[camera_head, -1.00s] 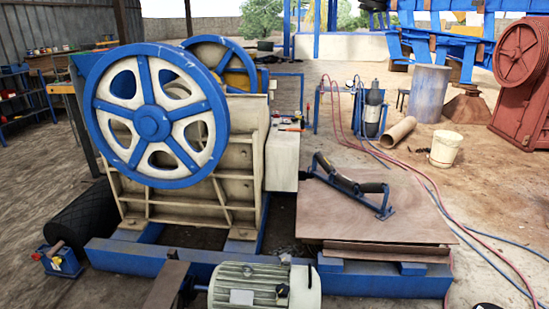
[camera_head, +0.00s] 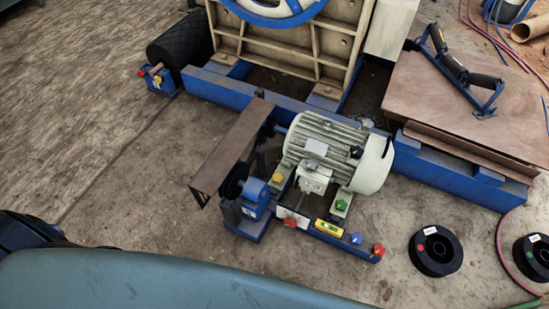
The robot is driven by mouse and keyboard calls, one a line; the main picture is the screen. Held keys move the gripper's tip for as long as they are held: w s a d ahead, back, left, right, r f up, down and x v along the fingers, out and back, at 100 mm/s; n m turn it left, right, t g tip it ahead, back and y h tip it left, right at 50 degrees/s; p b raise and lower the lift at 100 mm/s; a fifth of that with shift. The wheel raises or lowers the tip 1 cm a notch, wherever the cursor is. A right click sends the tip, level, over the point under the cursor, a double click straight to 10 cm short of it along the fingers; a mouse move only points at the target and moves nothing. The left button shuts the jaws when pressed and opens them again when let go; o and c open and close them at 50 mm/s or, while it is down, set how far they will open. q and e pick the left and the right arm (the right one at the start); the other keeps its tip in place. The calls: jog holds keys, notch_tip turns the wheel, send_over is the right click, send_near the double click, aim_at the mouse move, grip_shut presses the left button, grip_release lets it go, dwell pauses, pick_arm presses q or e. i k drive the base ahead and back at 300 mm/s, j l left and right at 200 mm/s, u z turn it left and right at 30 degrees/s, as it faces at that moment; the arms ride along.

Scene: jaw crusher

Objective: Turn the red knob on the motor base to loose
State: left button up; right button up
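The electric motor (camera_head: 335,150), pale and ribbed, stands on the blue motor base (camera_head: 318,233) near the middle. A red knob (camera_head: 378,250) sits at the right front end of the base. A second red knob (camera_head: 290,222) sits at its left front, by a white plate. Between them are a yellow label (camera_head: 329,227) and a blue knob (camera_head: 357,238). A yellow knob (camera_head: 277,178) and green knobs (camera_head: 341,205) are on the rails by the motor. Whether any knob is tight or loose cannot be told. Neither gripper is in view.
A belt guard (camera_head: 232,147) and blue bearing block (camera_head: 255,192) stand left of the motor. The blue crusher frame (camera_head: 440,172) runs behind. Black reels (camera_head: 435,251) lie on the floor at right. Bare floor lies left and in front. My own body covers the bottom left.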

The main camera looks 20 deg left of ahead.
aim_at(379, 249)
jog(key=u, duration=0.3)
jog(key=z, duration=1.35)
